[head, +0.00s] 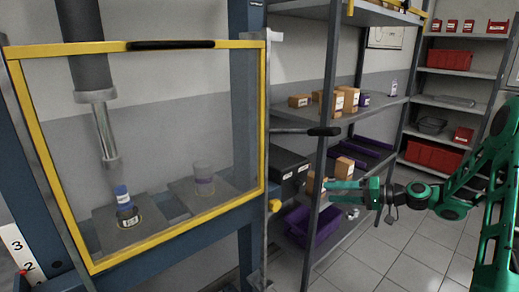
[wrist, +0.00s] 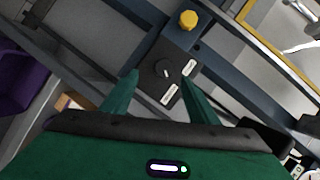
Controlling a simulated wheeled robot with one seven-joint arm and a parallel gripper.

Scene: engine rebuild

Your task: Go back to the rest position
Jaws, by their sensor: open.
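My green gripper (head: 332,189) reaches in from the right in the head view, in front of the shelf rack and right of the press. In the wrist view my gripper (wrist: 160,88) has its two fingers spread apart with nothing between them. Past the fingertips is a dark control box (wrist: 162,62) with a knob and two pale labels. The same control box (head: 289,170) is left of my gripper in the head view, on the side of the press. I see no contact between them.
The press has a yellow-framed guard (head: 155,243); behind it a blue-topped part (head: 122,194) stands under the ram (head: 104,125). A yellow button (head: 274,205) sits on the press frame. A metal shelf rack (head: 386,103) holds boxes and a purple bin (head: 312,226). Tiled floor (head: 400,262) is clear.

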